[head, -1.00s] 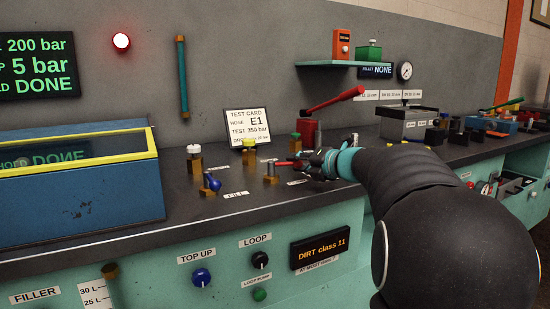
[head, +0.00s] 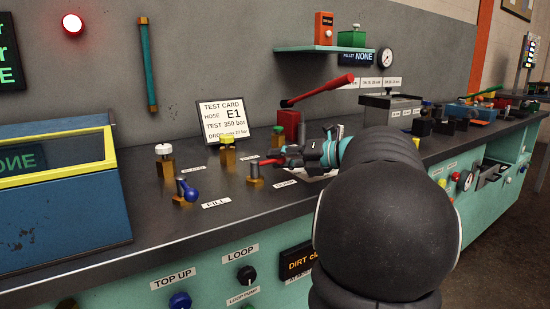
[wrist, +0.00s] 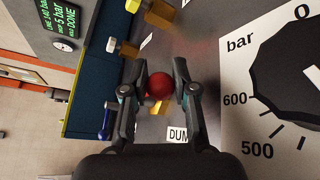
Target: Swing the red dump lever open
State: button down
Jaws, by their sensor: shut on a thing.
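The red dump lever (head: 272,161) sticks out to the right from the top of its small brass valve post (head: 256,181) on the bench top. In the wrist view its round red knob (wrist: 159,86) sits between my two fingertips. My gripper (wrist: 160,80) is shut on this knob; it also shows in the head view (head: 290,156) at the right end of the lever. A partly hidden label (wrist: 177,135) reading "DUM" lies on the bench by the post. My fingers and arm hide part of the bench behind the lever.
The blue fill lever (head: 187,191) stands to the left. A white-capped valve (head: 164,158), a yellow-capped valve (head: 227,150) and a test card (head: 222,121) stand close by. A red pump handle (head: 318,91) rises behind my gripper.

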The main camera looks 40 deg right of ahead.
jog(key=shift+a+f, duration=0.2)
jog(key=shift+f, duration=0.1)
jog(key=c, duration=0.9)
grip_release()
jog(key=shift+a, duration=0.1)
jog(key=shift+o, duration=0.2)
jog(key=shift+r, duration=0.15)
jog(key=shift+s, duration=0.1)
jog(key=shift+s+d+r, duration=0.1)
jog(key=shift+s+d, duration=0.15)
jog(key=shift+d, duration=0.05)
jog(key=v, duration=1.1)
jog(key=shift+s+d, duration=0.1)
jog(key=shift+s, duration=0.05)
